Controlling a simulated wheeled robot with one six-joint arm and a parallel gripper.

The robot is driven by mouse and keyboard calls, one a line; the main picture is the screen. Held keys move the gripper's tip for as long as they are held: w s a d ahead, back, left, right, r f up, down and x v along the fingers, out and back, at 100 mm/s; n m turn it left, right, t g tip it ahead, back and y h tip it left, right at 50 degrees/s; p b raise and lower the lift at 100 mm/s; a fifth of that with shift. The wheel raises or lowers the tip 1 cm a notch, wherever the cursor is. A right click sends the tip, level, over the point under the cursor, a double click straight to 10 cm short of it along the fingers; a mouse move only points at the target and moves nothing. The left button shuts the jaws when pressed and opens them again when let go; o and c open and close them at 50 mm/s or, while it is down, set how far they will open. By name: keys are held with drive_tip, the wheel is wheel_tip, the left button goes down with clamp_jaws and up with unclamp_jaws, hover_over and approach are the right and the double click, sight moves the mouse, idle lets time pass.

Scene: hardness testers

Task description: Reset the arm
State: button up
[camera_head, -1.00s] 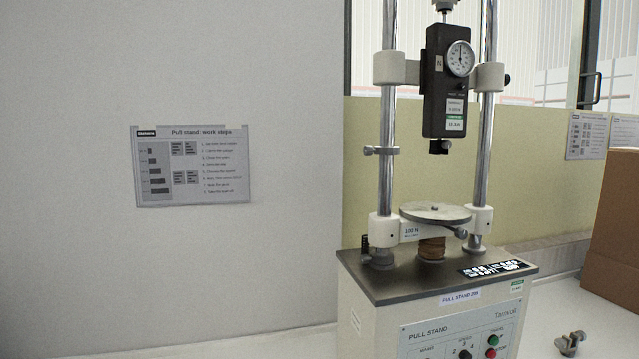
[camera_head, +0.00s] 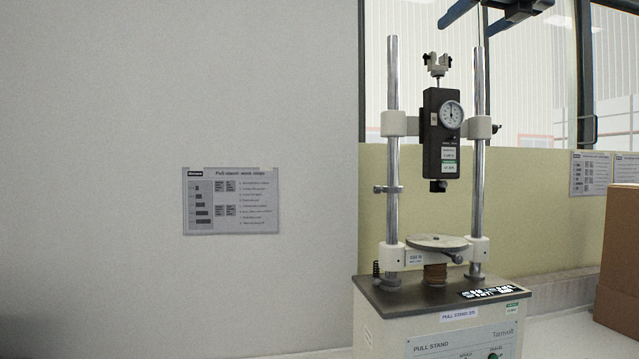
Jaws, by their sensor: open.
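My gripper (camera_head: 464,28) shows at the top edge of the head view, right of centre, cut off by the frame. Its two dark fingers are apart with nothing seen between them. It appears above the pull stand (camera_head: 437,305), near the top of the right column in the picture. The rest of my arm is out of view.
The stand has two steel columns, a black dial gauge (camera_head: 441,133) with a small clamp (camera_head: 437,65) on top, and a round plate (camera_head: 437,242) below. A cardboard box (camera_head: 619,255) is at the right edge. A work-steps sheet (camera_head: 231,201) hangs on the wall.

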drive_tip(key=w+a+f+n+g, duration=0.1)
drive_tip(key=a+f+n+g, duration=0.2)
drive_tip(key=f, duration=1.2)
drive_tip(key=a+f+n+g+h, duration=0.15)
drive_tip(key=f+n, duration=0.45)
drive_tip(key=f, duration=0.9)
drive_tip(key=w+a+f+n+g, duration=0.15)
drive_tip(key=f+n+g, duration=0.25)
drive_tip(key=f, duration=1.1)
drive_tip(key=s+a+f+n+g, duration=0.2)
drive_tip(key=s+f+n, duration=0.5)
drive_tip(key=s+f, duration=0.2)
drive_tip(key=s+a+f+n+g+h+b, duration=0.1)
drive_tip(key=s+a+f+n+g, duration=0.2)
drive_tip(key=s+f+n, duration=0.4)
drive_tip(key=s+a+f+n+g+h, duration=0.1)
drive_tip(key=s+f+n, duration=0.5)
drive_tip(key=s+f, duration=0.6)
wheel_tip(320, 180, down, 7)
drive_tip(key=shift+a+r+n+g+b, duration=0.1)
drive_tip(key=shift+a+n+g+b, duration=0.3)
drive_tip(key=shift+a+g, duration=0.55)
drive_tip(key=shift+w+a, duration=0.1)
drive_tip(key=shift+a, duration=0.05)
